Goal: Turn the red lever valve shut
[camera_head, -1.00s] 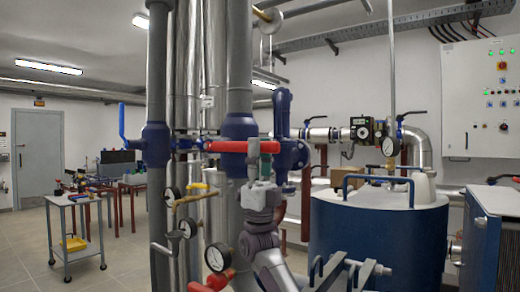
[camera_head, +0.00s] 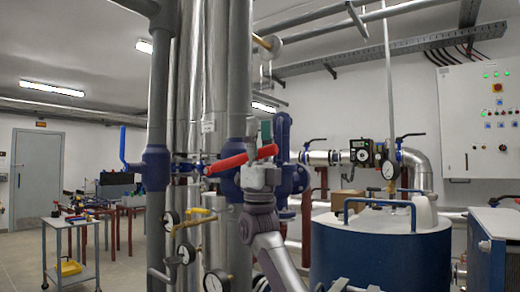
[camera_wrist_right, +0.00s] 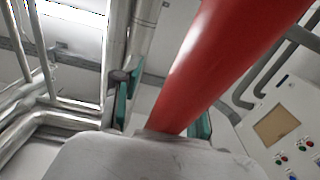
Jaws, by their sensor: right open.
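The red lever (camera_head: 230,162) runs across the blue valve body and pipe in the head view. It slopes, with its right end higher than its left. My right gripper (camera_head: 265,150) is at the lever's right end, reaching up from below. In the right wrist view the lever (camera_wrist_right: 215,55) passes between the two green-padded fingers (camera_wrist_right: 162,108). The fingers are open around it, and I cannot tell whether either pad touches it. The lever's pivot is not clear to see. My left gripper is not in view.
Thick grey vertical pipes (camera_head: 239,70) stand close behind and left of the lever. Gauges (camera_head: 171,220) hang below it. A blue lever (camera_head: 123,145) is on the left pipe. A blue tank (camera_head: 380,250) stands at the right. A cart (camera_head: 72,225) is far left.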

